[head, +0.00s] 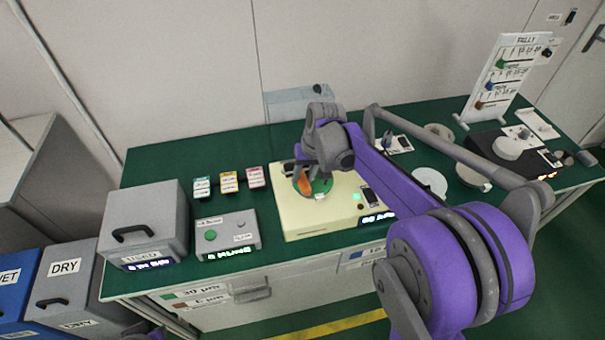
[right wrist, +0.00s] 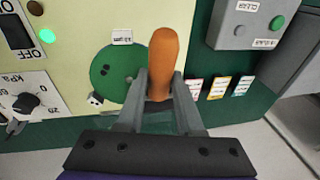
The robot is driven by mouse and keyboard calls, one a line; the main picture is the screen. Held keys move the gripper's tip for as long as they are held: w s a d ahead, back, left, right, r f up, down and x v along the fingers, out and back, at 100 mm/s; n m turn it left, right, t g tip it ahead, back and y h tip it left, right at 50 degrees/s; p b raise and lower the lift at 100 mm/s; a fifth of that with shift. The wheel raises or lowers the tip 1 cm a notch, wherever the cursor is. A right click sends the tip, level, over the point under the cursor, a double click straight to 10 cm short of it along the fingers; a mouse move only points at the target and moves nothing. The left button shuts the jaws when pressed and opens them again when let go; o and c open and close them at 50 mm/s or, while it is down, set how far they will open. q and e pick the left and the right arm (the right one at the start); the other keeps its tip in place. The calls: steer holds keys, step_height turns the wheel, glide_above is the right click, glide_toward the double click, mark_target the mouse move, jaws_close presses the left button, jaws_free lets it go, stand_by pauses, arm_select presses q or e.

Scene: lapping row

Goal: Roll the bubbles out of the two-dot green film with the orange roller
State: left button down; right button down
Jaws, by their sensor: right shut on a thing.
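The round green film (head: 321,187) lies on the cream machine's top (head: 291,224). In the right wrist view the green film (right wrist: 112,82) shows a few small dark marks, and a small label sits at its edge. My right gripper (head: 301,178) is over the film's left part in the head view. In the right wrist view my right gripper (right wrist: 160,88) is shut on the orange roller (right wrist: 163,62), with its rounded orange end sticking out past the fingers. The roller's lower part is hidden, so I cannot tell whether it touches the film. My left gripper is out of view.
A grey box with a handle (head: 155,215) and a grey button unit (head: 227,233) stand left of the machine. Several small labelled packs (head: 229,181) lie behind them. A dial (right wrist: 27,103) and a switch are on the machine. My right arm crosses the bench's right half.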

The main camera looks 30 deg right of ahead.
mark_target(308, 187)
steer(key=shift+s+a, duration=0.1)
steer(key=shift+s, duration=0.35)
steer(key=shift+s+a, duration=0.25)
steer(key=shift+s, duration=0.6)
steer(key=shift+s, duration=0.1)
steer(key=shift+s+a, duration=0.2)
steer(key=shift+s, duration=0.55)
steer(key=shift+s+a, duration=0.2)
steer(key=shift+s, duration=0.65)
